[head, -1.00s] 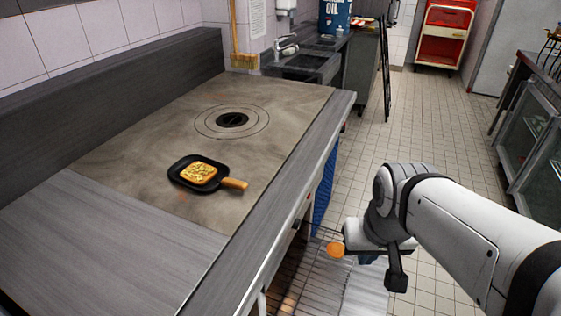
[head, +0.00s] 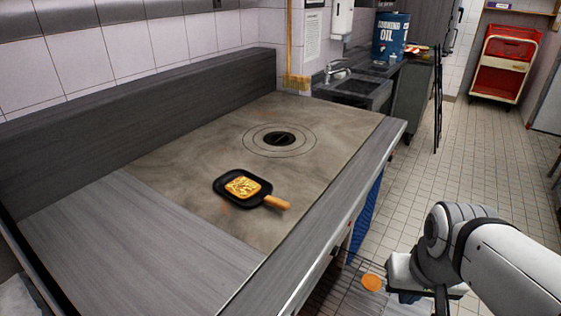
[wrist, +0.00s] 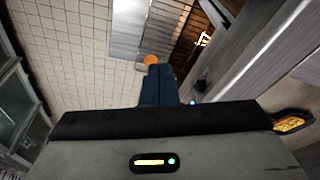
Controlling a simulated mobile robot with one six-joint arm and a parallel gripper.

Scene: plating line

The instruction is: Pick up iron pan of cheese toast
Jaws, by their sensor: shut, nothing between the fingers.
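The black iron pan (head: 222,194) lies flat on the griddle plate of the counter. A golden slice of cheese toast (head: 243,187) sits in it. Its wooden handle (head: 277,202) points right, toward the counter's front edge. The pan also shows, partly cut by my gripper's housing, at the right of the wrist view (wrist: 294,122). My gripper (head: 408,297) is off the counter's front side, to the right of the pan and well apart from it. In the wrist view its blue fingers (wrist: 157,72) are together and empty.
A round burner cover (head: 280,139) lies behind the pan on the griddle (head: 200,150). The counter's front edge (head: 330,212) runs between my gripper and the pan. A small orange disc (head: 371,283) shows near my gripper. A wire rack (head: 330,296) is below.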

